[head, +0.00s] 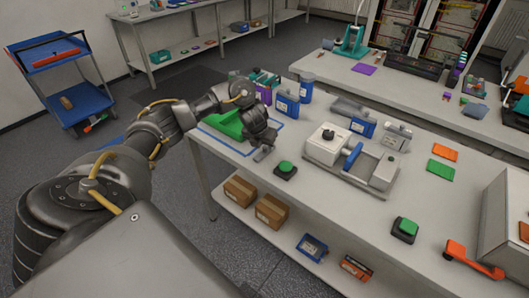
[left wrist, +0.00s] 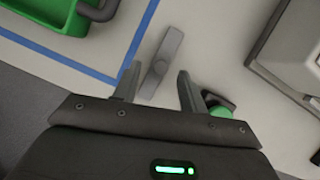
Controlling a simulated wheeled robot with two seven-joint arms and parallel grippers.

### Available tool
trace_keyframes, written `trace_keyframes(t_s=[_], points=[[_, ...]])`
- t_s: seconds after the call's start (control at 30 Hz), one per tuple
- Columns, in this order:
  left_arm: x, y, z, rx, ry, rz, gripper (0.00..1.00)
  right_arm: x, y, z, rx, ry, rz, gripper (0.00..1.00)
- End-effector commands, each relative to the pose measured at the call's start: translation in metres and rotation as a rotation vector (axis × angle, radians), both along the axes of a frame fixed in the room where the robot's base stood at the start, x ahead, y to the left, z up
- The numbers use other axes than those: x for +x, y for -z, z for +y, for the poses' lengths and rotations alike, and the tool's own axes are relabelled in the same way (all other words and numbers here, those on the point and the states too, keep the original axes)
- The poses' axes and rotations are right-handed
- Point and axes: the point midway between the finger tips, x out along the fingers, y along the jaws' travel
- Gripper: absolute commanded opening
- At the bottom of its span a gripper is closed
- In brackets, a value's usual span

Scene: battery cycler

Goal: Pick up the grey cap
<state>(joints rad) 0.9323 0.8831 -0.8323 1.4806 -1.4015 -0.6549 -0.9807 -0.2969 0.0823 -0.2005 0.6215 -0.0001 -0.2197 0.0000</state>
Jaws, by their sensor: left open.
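The grey cap (left wrist: 162,62) is a small flat bar with a round middle, lying on the bench top between a blue line and a green button. My left gripper (left wrist: 158,82) is open and empty in the left wrist view, with the cap showing between and beyond its two fingertips. I cannot tell how high the fingers are above it. In the head view my left gripper (head: 263,150) is over the bench's near edge, left of the green button (head: 286,167); the cap is hard to tell apart from the fingers there. My right gripper is not in view.
A green tray (head: 225,124) stands inside the blue outline, left of the gripper. A white device with a blue handle (head: 352,156) stands to the right. Blue batteries (head: 288,101) stand behind. The bench top right of the device has free room.

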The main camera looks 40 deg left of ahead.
Motion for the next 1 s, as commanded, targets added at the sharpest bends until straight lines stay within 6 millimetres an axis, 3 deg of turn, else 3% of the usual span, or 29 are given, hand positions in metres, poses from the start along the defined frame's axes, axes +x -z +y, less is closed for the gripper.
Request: trace_keyframes(t_s=[0.2, 0.43, 0.73, 1.0], points=[[0.008, 0.017, 0.002, 0.000, -0.002, -0.001, 0.42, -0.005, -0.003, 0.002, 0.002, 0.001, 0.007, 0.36], [0.009, 0.017, 0.002, 0.000, 0.000, -0.003, 0.41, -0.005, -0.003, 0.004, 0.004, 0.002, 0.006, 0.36], [0.009, 0.017, 0.002, 0.000, 0.000, -0.003, 0.02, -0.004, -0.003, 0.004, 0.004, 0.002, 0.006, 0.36], [0.009, 0.017, 0.002, 0.000, 0.000, -0.003, 0.00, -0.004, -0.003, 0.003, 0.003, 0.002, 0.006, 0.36]])
